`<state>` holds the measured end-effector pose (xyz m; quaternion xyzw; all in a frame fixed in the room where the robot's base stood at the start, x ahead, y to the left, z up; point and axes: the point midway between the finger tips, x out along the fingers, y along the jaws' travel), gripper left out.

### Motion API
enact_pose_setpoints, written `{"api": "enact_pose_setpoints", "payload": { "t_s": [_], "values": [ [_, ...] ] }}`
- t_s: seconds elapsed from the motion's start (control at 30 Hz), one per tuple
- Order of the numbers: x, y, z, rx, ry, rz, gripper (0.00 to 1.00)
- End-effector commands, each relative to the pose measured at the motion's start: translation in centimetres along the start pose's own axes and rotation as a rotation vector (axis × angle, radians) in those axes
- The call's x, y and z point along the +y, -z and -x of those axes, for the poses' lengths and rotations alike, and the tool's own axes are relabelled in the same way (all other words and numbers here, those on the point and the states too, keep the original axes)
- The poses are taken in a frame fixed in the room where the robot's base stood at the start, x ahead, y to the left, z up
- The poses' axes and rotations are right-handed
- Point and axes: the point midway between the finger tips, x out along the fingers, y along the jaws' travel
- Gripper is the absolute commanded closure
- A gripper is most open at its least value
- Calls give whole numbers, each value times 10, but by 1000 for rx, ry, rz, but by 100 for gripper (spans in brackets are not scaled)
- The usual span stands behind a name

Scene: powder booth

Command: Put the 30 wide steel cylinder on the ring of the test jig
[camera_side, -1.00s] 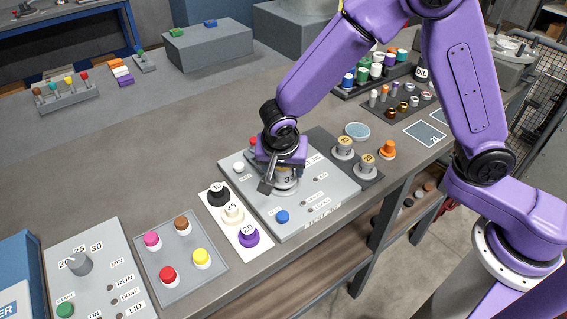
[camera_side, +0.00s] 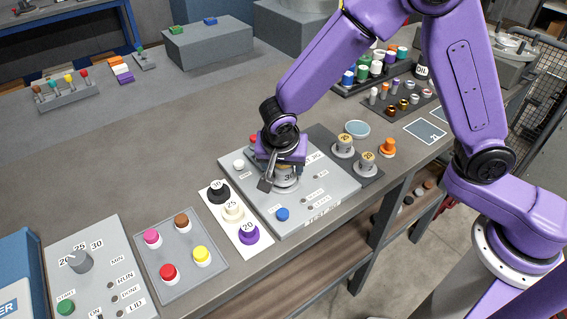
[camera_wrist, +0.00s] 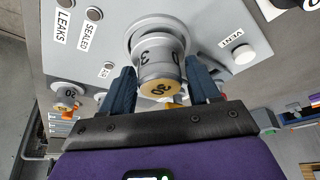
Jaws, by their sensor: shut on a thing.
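The 30 wide steel cylinder (camera_wrist: 160,72) is marked 30 on its side and on its tan end; it also shows in the side view (camera_side: 286,172), partly hidden by the gripper. My gripper (camera_wrist: 165,88) has its dark blue fingers on both sides of the cylinder and is shut on it. The cylinder stands at the pale ring (camera_wrist: 133,25) of the test jig (camera_side: 325,200). I cannot tell whether it rests fully on the ring. In the side view my gripper (camera_side: 283,165) is low over the middle of the jig.
Two more labelled steel cylinders (camera_side: 343,146) (camera_side: 366,163) stand on a dark plate right of the jig. The jig has a blue button (camera_side: 282,214) and a white vent knob (camera_wrist: 243,54). Left of it is a white card (camera_side: 240,236) with black, cream and purple pieces.

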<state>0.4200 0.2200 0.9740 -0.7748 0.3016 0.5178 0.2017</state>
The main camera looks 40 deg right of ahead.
Motion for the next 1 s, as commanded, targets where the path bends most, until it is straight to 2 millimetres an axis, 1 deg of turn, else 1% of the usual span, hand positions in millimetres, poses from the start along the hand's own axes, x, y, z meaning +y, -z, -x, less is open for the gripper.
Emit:
{"api": "enact_pose_setpoints", "payload": {
  "t_s": [1.0],
  "values": [
    [0,-3,-8,0,1,0,80]
  ]
}}
